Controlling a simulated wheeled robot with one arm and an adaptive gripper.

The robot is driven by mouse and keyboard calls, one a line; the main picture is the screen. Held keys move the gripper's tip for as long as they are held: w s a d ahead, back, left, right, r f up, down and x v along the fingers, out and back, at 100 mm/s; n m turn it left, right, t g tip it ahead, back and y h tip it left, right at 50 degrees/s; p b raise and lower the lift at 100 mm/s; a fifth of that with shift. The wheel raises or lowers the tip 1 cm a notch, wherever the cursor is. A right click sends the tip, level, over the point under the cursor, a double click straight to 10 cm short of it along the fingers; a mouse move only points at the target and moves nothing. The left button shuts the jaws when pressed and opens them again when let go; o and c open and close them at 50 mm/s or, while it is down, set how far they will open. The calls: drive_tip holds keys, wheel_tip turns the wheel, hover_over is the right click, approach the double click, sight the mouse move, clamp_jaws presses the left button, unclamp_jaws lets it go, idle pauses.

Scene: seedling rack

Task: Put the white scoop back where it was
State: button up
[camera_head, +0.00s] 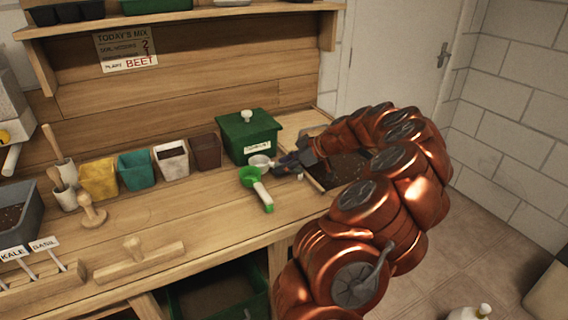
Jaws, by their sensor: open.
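A small white scoop bowl (260,161) shows at the front of the green lidded box, right by my gripper's fingertips. Its handle is mostly hidden behind the gripper. My gripper (279,164) is open and low over the bench, its dark fingers pointing left toward the white scoop. I cannot tell whether they touch it. A second scoop with a green bowl (249,176) and a white, green-tipped handle lies on the bench just in front of it. The green box (249,138) has its lid on.
A soil-filled bin (348,171) is sunk in the bench under my arm. Several coloured pots, including a yellow one (99,179), line the back left. A wooden tamper (91,212) and a wooden block (133,264) stand on the left. The bench's front middle is clear.

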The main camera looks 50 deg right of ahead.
drive_tip(key=shift+s+d+r, duration=0.25)
drive_tip(key=shift+s+r, duration=0.05)
drive_tip(key=shift+r, duration=0.15)
drive_tip(key=b+v, duration=0.2)
drive_tip(key=v, duration=0.9)
drive_tip(key=w+a+r+n+g+y, duration=0.1)
drive_tip(key=w+a+r, duration=0.15)
drive_tip(key=a, duration=0.55)
drive_tip(key=w+a+r+g+y, duration=0.1)
drive_tip(key=w+a+g, duration=0.15)
drive_tip(key=a, duration=0.55)
drive_tip(key=s+a+g, duration=0.1)
drive_tip(key=a+g, duration=0.2)
drive_tip(key=a, duration=1.3)
drive_tip(key=s+a+f+m+g+h, duration=0.25)
drive_tip(key=s+a+f, duration=0.35)
drive_tip(key=s+a, duration=0.55)
drive_tip(key=s+f+m+g+h, duration=0.2)
drive_tip(key=s+f, duration=0.4)
drive_tip(key=s, duration=0.7)
drive_tip(key=shift+s+d+f+m+g+h, duration=0.25)
drive_tip(key=shift+d+m+h, duration=0.25)
drive_tip(key=shift+m+h, duration=0.45)
